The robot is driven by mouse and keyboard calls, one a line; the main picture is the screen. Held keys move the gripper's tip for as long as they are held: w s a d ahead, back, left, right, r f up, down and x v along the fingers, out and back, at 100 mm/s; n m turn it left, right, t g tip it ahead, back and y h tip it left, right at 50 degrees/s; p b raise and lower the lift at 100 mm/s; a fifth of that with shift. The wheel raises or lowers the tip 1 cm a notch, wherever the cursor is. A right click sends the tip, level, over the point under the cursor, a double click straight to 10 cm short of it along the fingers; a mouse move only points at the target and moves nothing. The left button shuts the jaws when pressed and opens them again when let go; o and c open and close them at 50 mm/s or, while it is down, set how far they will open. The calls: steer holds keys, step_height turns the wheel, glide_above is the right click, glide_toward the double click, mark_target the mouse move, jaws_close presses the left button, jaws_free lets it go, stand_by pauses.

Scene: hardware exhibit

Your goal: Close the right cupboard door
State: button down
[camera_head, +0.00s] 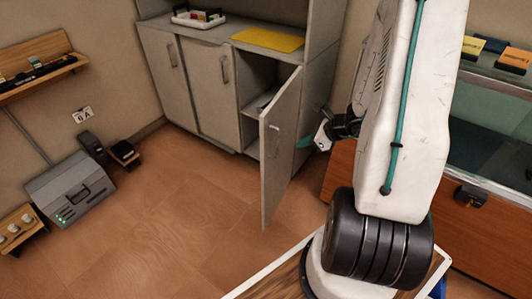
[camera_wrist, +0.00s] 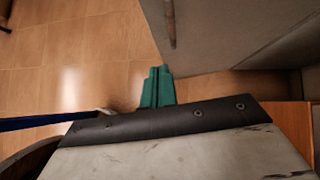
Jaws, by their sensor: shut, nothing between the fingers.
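The right cupboard door (camera_head: 283,150) is grey and stands wide open, swung out toward the camera from its right-hand side. Its handle (camera_head: 273,135) is on the face turned toward my gripper. The cupboard's right compartment (camera_head: 254,84) shows open behind it, with a shelf inside. My gripper (camera_head: 304,143) has teal fingers, held shut and empty, just right of the door's outer face. In the wrist view, the closed fingers (camera_wrist: 157,84) are beside the grey door panel (camera_wrist: 235,35). I cannot tell whether they touch it.
Two other cupboard doors (camera_head: 188,85) are closed. A yellow mat (camera_head: 268,39) and a white tray (camera_head: 198,22) lie on the counter. A wooden-fronted glass case (camera_head: 485,235) stands at the right. Left of the door, the floor (camera_head: 180,195) is clear; a grey case (camera_head: 70,187) sits farther left.

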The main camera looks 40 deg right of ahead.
glide_toward(266, 151)
step_height(266, 151, down, 4)
steer(key=w, duration=0.1)
steer(key=w+a, duration=0.1)
steer(key=shift+w+a+f, duration=0.2)
steer(key=shift+w+a, duration=0.05)
steer(key=shift+a, duration=0.05)
steer(key=shift+w+a, duration=0.2)
steer(key=shift+w, duration=0.25)
